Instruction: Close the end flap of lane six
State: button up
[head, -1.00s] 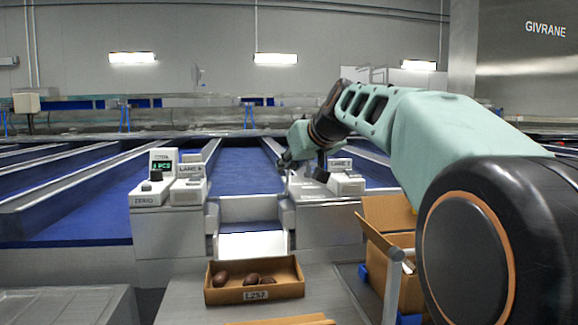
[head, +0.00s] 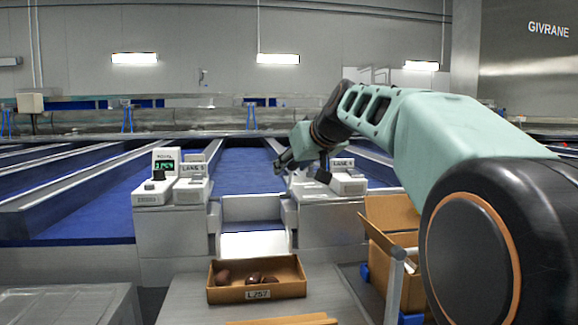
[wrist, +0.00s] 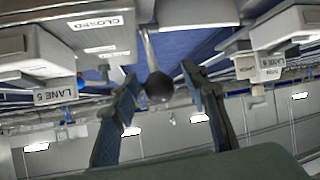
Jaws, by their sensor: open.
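My gripper (head: 281,168) is in the head view above the end of the middle blue lane, beside the right-hand lane post. In the wrist view my gripper (wrist: 158,75) is open. A black ball knob on a thin rod (wrist: 158,88) shows between its two fingers; no contact is visible, and I cannot tell its depth. The lane end (head: 252,208) shows a pale panel above a bright chute.
A shallow carton (head: 257,293) with several dates is on the front table. An open carton (head: 388,250) stands at right. Blue lanes run to the back.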

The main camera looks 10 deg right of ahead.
jog(key=v, duration=0.7)
jog(key=shift+s, duration=0.25)
jog(key=shift+d, duration=0.1)
